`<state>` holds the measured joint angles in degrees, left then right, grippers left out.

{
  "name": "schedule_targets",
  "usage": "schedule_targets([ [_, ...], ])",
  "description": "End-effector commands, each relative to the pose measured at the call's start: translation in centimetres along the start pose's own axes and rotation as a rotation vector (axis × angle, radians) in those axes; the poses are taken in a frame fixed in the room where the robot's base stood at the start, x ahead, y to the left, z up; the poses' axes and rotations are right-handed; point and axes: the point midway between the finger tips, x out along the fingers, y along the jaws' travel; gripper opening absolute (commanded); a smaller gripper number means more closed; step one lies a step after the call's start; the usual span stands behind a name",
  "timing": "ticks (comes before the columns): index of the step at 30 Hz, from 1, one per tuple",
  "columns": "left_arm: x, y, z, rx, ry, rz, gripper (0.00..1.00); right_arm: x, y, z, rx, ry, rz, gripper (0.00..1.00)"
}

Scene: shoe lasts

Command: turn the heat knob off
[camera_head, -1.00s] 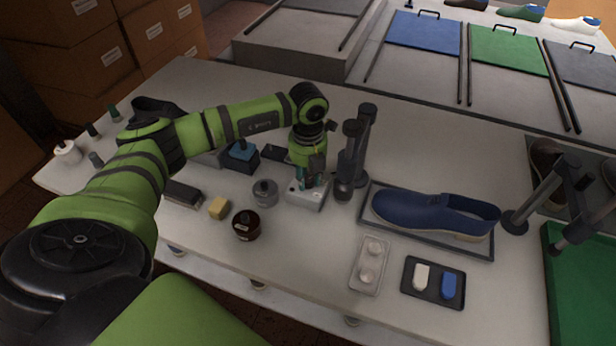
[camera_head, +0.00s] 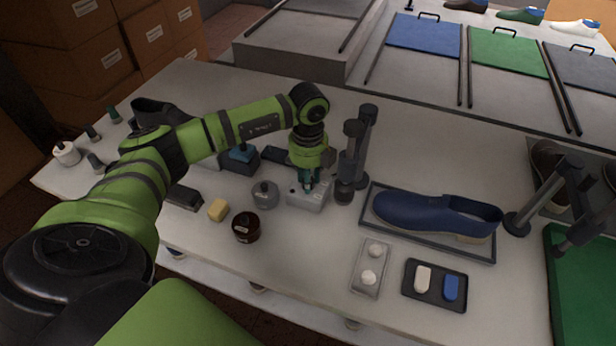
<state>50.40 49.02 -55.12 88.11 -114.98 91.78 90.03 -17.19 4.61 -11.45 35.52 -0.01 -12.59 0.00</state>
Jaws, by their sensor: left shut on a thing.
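A small light-grey control box (camera_head: 314,201) stands on the white table, left of the blue shoe. My left gripper (camera_head: 308,186) points down onto the top of this box. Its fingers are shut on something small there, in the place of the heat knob. The knob itself is hidden by the fingers, so I cannot tell which way it points. My right gripper is not in view.
A dark post stand (camera_head: 352,160) rises close to the right of my left gripper. A blue shoe (camera_head: 430,212) lies in a tray to its right. A grey tin (camera_head: 265,194), a dark red jar (camera_head: 246,226) and a yellow block (camera_head: 218,210) stand to the left.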

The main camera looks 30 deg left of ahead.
Motion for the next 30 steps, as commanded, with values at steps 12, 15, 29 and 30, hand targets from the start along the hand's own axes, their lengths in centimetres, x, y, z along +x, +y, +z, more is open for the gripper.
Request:
schedule_targets([
  [12,0.5,0.2,-0.6,0.001,0.013,0.012,0.34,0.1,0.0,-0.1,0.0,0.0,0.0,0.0],
  [15,0.5,0.2,-0.5,0.001,0.012,0.01,0.54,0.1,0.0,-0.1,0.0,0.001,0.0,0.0],
  [29,-1.4,-0.1,-0.2,-0.002,0.004,-0.001,0.54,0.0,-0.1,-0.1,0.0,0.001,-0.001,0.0],
  [30,-2.1,-0.1,-0.2,-0.002,0.004,-0.001,0.54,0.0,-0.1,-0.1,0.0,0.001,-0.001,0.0],
])
